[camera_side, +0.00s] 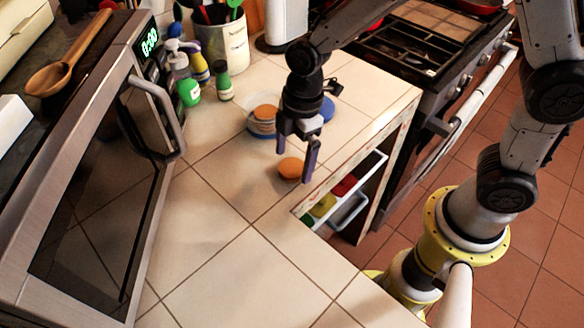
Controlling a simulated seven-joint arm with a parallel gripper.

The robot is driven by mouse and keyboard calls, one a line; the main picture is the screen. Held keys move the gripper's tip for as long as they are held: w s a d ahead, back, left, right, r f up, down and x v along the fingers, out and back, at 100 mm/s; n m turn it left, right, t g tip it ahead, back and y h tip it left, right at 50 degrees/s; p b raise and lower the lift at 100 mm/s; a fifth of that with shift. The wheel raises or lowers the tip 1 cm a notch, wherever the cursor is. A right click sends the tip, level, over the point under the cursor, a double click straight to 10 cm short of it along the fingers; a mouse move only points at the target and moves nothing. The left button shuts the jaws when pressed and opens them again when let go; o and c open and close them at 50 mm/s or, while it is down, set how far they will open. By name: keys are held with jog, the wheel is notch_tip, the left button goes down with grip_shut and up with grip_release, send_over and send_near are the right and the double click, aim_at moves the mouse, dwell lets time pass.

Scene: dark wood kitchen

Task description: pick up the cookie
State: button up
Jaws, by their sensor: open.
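An orange-brown round cookie (290,168) lies on the tiled counter near its inner edge. My gripper (295,165) points down over it with its fingers apart, one on the left and one on the right of the cookie. The right finger comes down beside the cookie and covers a little of its edge. I cannot tell whether either finger touches it. Another orange-brown round piece (266,112) sits on top of a clear container behind and to the left of my gripper.
A clear container (254,128) and a blue round lid (327,110) stand close behind my gripper. Green-capped bottles (188,93) and a utensil crock (222,45) are at the back left. A microwave (100,180) fills the left. An open drawer (345,195) is below the counter edge. The front counter is clear.

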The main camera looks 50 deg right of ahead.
jog(key=shift+a+f, duration=0.1)
jog(key=shift+f, duration=0.7)
jog(key=shift+c, duration=0.3)
jog(key=c, duration=1.3)
jog(key=shift+r, duration=0.1)
